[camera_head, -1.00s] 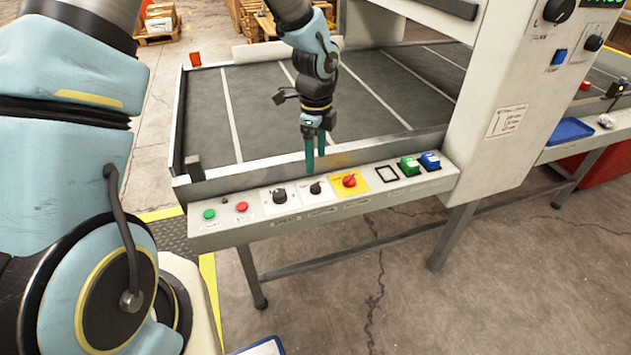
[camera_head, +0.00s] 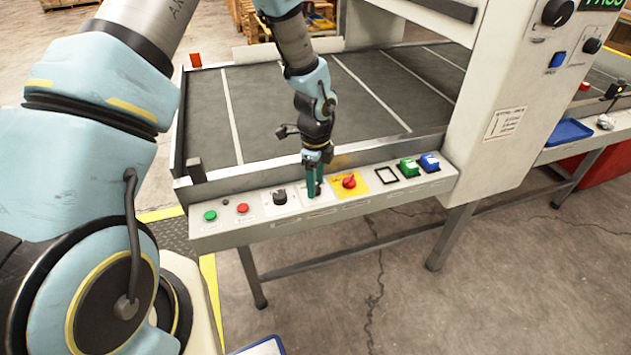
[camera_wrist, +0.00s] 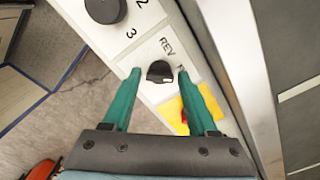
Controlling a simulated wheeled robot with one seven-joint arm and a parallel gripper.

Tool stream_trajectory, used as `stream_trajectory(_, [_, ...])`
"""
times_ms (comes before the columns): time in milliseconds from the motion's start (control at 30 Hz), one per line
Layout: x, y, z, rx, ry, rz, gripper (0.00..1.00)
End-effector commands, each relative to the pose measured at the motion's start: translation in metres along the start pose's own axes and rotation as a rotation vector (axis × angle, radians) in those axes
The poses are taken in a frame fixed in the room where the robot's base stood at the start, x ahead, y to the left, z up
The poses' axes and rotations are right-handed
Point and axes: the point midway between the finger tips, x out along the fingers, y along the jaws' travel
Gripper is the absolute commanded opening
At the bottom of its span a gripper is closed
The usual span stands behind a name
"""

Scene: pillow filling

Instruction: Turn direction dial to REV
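The direction dial (camera_wrist: 160,72) is a small black knob on a white plate, with the letters REV printed beside it in the wrist view. In the head view my gripper hides it. My gripper (camera_head: 313,194) is lowered at the panel over this dial. In the wrist view its two green fingers (camera_wrist: 158,76) are spread apart, one on each side of the knob. A gap shows between the knob and the left finger; the right fingertip is nearer to it. I cannot tell whether it touches. The exact setting of the dial is not clear.
On the panel (camera_head: 235,237) are a green button (camera_head: 210,216), a red button (camera_head: 242,208), another black dial (camera_head: 280,197), a red switch on yellow (camera_head: 349,181), and green (camera_head: 409,167) and blue (camera_head: 430,162) switches. The conveyor bed (camera_head: 270,110) lies behind the panel.

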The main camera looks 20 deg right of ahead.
Motion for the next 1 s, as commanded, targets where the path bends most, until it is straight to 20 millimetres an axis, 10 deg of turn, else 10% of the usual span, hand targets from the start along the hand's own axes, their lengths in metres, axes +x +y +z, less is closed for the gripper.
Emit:
stream_trajectory(500, [-0.0003,0.0001,0.0000,0.000,0.000,0.000,0.00])
stream_trajectory(1000, [0.0001,-0.0002,-0.0001,-0.072,0.000,-0.001,0.00])
